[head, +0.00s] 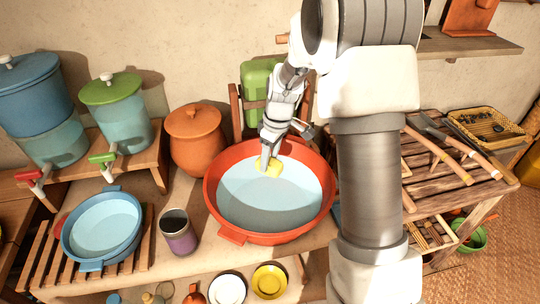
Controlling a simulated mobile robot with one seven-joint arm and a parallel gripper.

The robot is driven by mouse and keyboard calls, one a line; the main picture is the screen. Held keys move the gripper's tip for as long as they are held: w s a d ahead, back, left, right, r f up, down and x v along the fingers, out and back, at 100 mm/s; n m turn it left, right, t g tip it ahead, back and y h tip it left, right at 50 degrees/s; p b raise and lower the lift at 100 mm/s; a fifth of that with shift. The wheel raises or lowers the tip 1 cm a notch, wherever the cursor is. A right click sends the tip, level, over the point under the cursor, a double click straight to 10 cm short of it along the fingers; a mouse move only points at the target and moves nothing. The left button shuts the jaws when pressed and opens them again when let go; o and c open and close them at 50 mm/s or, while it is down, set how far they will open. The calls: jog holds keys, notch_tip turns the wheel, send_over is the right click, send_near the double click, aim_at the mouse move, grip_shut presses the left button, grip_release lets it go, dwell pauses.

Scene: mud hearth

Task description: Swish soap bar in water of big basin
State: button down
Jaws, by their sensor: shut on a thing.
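The big basin (224,224) is red-orange with side handles and stands in the middle of the table. It holds pale blue water (262,208). My gripper (266,168) reaches down into the far part of the basin and is shut on a yellow soap bar (274,170). The soap is at or close to the water surface; I cannot tell how deep it sits. My arm hides the basin's far rim in part and the space to its right.
A blue basin (135,240) with water stands on a slatted rack at the left, with a dark purple cup (179,238) between the basins. An orange clay pot (196,150) and lidded dispensers stand behind. A slatted shelf (420,165) holds tools at the right.

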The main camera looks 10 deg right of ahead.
notch_tip(320, 180, down, 12)
jog(key=b, duration=0.8)
jog(key=shift+a+r, duration=0.1)
dwell(0.4)
jog(key=a, duration=0.2)
jog(key=shift+a, duration=0.4)
jog(key=shift+d, duration=0.1)
jog(key=d, duration=0.6)
